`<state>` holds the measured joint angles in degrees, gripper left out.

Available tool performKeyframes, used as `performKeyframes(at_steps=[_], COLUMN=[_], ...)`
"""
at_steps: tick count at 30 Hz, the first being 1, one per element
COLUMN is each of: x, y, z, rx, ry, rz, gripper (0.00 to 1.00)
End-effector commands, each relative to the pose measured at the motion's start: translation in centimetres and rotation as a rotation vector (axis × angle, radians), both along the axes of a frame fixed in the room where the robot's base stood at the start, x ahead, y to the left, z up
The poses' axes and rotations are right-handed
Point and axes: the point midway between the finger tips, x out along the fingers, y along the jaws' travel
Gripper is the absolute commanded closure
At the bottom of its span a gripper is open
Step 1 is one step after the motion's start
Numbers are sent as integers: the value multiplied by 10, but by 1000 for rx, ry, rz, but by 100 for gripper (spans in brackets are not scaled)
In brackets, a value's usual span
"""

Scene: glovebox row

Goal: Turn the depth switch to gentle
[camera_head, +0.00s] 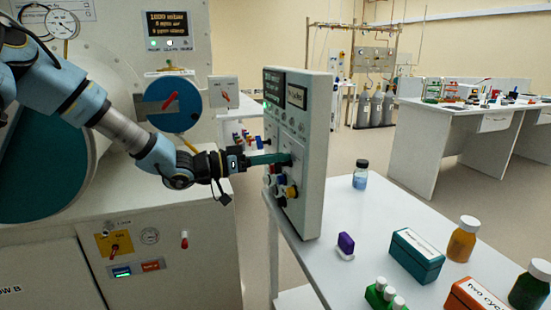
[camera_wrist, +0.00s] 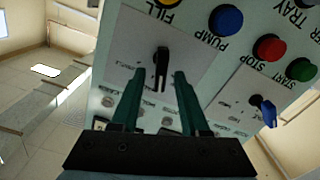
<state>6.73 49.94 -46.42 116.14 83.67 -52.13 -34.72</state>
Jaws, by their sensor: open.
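A grey upright control panel (camera_head: 315,150) stands on the white table in the head view. My gripper (camera_head: 282,159) reaches it from the left, fingers pointing at its front face. In the wrist view the panel appears upside down. A black lever-like knob (camera_wrist: 160,70) on a white plate sits between the tips of my two green fingers (camera_wrist: 159,76). The fingers are open, with a gap on each side of the knob. A blue knob (camera_wrist: 266,110) on another plate is to the right. Lettering around both knobs is too small to read, so I cannot tell which is the depth switch.
Blue (camera_wrist: 225,20), red (camera_wrist: 269,47) and green (camera_wrist: 302,69) buttons lie close to the black knob. A glovebox cabinet fills the left.

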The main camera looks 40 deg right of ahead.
Motion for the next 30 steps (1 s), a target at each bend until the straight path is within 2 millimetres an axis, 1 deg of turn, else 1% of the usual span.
performKeyframes(at_steps=[2, 5, 15, 19, 24, 30], x=[1, 6, 29, 36, 39, 39], y=[3, 12, 72, 89, 100, 101], z=[0, -1, -2, -1, -1, 0], rx=[0, 0, 1, 0, 0, 0], ry=[-1, -2, -2, -2, 0, 1], rz=[1, 3, 5, 3, 0, 0], gripper=[55, 55, 55, 55, 55, 55])
